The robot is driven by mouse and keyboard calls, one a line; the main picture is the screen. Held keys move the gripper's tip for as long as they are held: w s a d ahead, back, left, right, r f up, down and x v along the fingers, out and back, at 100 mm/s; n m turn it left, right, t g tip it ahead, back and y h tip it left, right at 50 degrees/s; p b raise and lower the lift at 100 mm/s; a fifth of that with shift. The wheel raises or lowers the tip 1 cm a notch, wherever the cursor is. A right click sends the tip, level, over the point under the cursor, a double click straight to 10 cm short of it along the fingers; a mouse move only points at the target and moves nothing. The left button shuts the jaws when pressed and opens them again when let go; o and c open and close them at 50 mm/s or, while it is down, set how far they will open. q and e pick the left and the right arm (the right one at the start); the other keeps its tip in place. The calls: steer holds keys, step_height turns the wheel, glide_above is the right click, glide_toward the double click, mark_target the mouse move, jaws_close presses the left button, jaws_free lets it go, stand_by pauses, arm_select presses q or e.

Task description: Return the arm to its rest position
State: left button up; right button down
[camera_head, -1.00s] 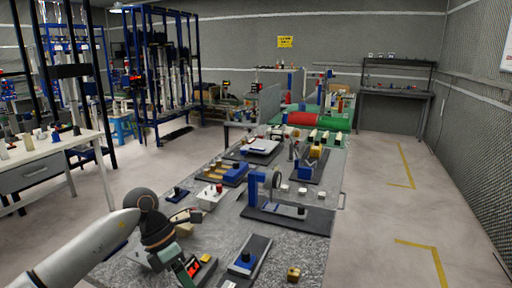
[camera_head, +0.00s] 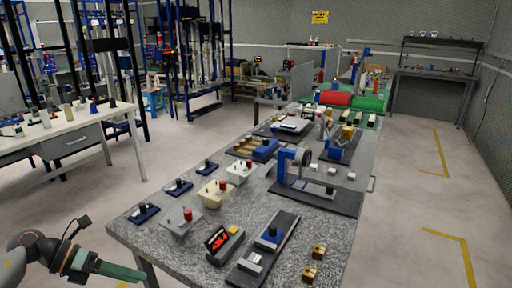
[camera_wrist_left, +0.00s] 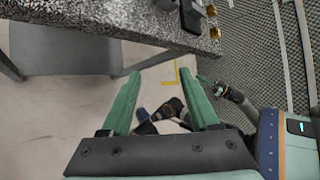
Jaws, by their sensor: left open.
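My left gripper (camera_head: 125,272) is at the lower left of the head view, beside the grey workbench's left front corner and clear of it. Its green fingers point right. In the left wrist view my left gripper (camera_wrist_left: 162,90) shows two green fingers spread apart, with nothing between them but background floor and dark arm parts. The right gripper does not show in the head view. Dark jointed parts with a greenish end in the left wrist view seem to be my other arm, but its jaws cannot be made out.
The grey workbench (camera_head: 185,250) carries several devices, including a blue-framed fixture (camera_head: 318,190) and a box with a red display (camera_head: 217,240). Its edge (camera_wrist_left: 110,30) is above the left fingers in the wrist view. A white table (camera_head: 75,137) stands at left. Floor between them is clear.

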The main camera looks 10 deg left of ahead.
arm_select(q)
steer(key=w+r+n+t+h, duration=0.2)
steer(key=w+r+n+t, duration=0.3)
steer(key=w+r+t, duration=0.3)
steer(key=w+a+r+n+t+y, duration=0.5)
steer(key=a+r+n+t, duration=0.25)
steer(key=a+n, duration=0.2)
steer(key=a+f+n+g+y, duration=0.3)
steer(key=a+f+n+y, duration=0.2)
steer(key=a+n+y, duration=1.1)
steer(key=s+d+f+n+g+h, duration=0.15)
steer(key=s+d+f+h, duration=0.3)
steer(key=d+f, duration=0.75)
steer(key=s+d+f+n+g+h, duration=0.1)
steer(key=s+d+f+g+h, duration=0.35)
steer(key=d+f, duration=0.75)
steer(key=s+d+f+n+h, duration=0.1)
steer(key=s+d+f, duration=0.4)
steer(key=s+d, duration=0.25)
steer(key=s+d+f+n, duration=0.1)
steer(key=s+d+f, duration=0.45)
steer(key=s, duration=0.25)
steer(key=s+d+r+n+h+p, duration=0.1)
steer(key=s+d+r+p, duration=0.2)
steer(key=s+d+r, duration=0.1)
steer(key=shift+s+d+g+p, duration=0.3)
steer(key=shift+d+g, duration=0.15)
